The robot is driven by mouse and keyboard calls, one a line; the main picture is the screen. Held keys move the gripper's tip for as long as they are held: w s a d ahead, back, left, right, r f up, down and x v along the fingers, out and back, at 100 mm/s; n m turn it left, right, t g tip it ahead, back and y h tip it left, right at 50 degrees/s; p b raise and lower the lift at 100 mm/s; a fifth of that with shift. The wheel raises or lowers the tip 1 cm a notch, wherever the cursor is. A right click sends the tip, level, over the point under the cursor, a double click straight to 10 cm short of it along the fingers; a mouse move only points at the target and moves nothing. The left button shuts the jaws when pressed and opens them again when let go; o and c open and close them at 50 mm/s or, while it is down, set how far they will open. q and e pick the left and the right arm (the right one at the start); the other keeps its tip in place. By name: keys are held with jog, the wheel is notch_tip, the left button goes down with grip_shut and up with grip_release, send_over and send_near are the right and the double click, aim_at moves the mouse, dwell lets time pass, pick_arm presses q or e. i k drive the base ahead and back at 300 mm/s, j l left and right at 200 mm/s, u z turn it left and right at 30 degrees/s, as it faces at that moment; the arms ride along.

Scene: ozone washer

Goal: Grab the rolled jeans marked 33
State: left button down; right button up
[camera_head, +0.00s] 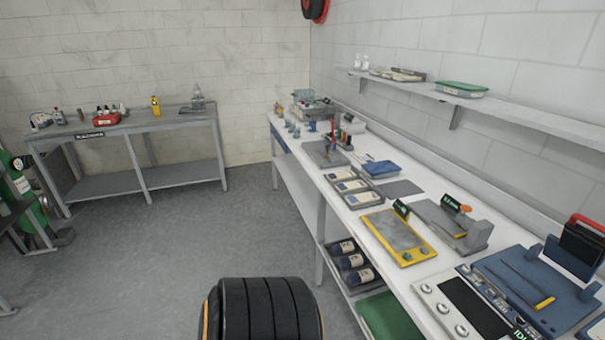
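Several dark blue rolled items with pale labels lie in a dark tray on the lower shelf under the right-hand bench. They look like rolled jeans: an upper roll (341,247), a middle roll (350,261) and a front roll (360,276). The labels are too small to read, so I cannot tell which is marked 33. Neither of my grippers is in view.
The white bench (345,219) runs along the right wall. It carries a tray of labelled items (350,186), a yellow-framed plate (398,237) and a blue device (535,285). A green surface (388,316) sits on the lower shelf. The grey floor (225,215) is open.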

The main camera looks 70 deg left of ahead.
aim_at(362, 277)
jog(key=u, duration=1.75)
jog(key=i+j, duration=0.25)
jog(key=i, duration=0.25)
jog(key=i+j, duration=0.25)
jog(key=i, duration=0.25)
jog(key=i+j, duration=0.25)
jog(key=i, duration=0.25)
jog(key=u, duration=0.05)
